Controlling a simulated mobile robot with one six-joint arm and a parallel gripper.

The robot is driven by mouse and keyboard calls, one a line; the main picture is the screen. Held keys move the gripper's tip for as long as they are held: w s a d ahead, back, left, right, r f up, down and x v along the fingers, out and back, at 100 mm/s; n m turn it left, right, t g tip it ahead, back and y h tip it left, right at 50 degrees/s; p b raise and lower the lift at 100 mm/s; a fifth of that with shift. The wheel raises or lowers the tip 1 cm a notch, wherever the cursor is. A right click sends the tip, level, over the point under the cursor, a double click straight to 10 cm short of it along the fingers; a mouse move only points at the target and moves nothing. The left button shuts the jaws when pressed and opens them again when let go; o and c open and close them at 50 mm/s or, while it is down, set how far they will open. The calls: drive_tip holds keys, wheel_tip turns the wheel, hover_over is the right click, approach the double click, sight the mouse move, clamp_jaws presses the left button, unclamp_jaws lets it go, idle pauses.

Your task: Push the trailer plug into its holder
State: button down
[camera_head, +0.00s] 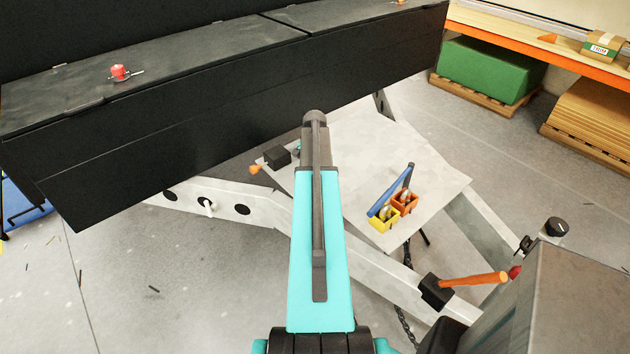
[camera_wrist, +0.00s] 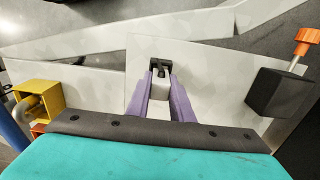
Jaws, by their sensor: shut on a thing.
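My gripper (camera_wrist: 160,82) shows two purple fingers in the wrist view. They are shut on a small pale grey piece with a dark end, which I take for the trailer plug (camera_wrist: 159,86). The dark end points away from me, over pale metal. I cannot make out the holder for certain, nor whether the plug touches anything. In the head view my own arm hides my gripper and the plug.
A black block (camera_wrist: 275,92) with an orange knob stands to the right; it also shows in the head view (camera_head: 278,156). Yellow (camera_head: 382,222) and orange (camera_head: 406,203) boxes sit on the pale plate (camera_head: 440,182).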

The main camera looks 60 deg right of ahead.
drive_tip(key=shift+f+b, duration=0.65)
drive_tip(key=shift+f, duration=0.65)
drive_tip(key=c, duration=1.5)
unclamp_jaws()
drive_tip(key=shift+a, duration=0.1)
drive_tip(key=shift+r, duration=0.45)
drive_tip(key=shift+r+b, duration=1.9)
drive_tip(key=shift+r, duration=4.5)
